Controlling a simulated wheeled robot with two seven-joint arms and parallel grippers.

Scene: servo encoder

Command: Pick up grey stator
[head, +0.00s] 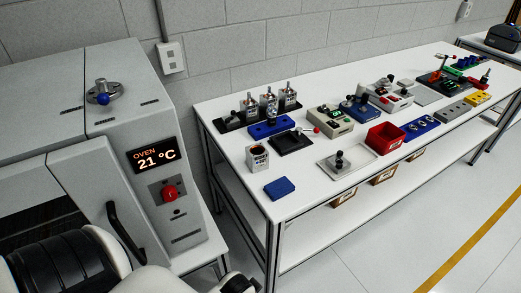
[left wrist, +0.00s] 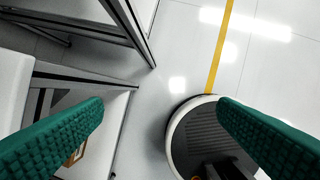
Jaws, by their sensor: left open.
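Several grey metal cylinders with thin shafts on top stand upright in a black rack (head: 231,127) at the back left of the white table; one of them is a grey cylinder (head: 288,97) at the rack's right end. A separate grey-and-dark canister (head: 257,158) stands nearer the table's left edge. I cannot tell from the frames which of these is the grey stator. My left gripper (left wrist: 161,101) shows in the left wrist view as two green ribbed fingers spread wide, with nothing between them but floor. The right gripper is not in view.
A grey oven (head: 185,225) with a red knob stands left of the table (head: 235,170). A blue block (head: 280,187), black tray (head: 291,142), pale plate (head: 325,165) and red bin (head: 386,137) lie on the table.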

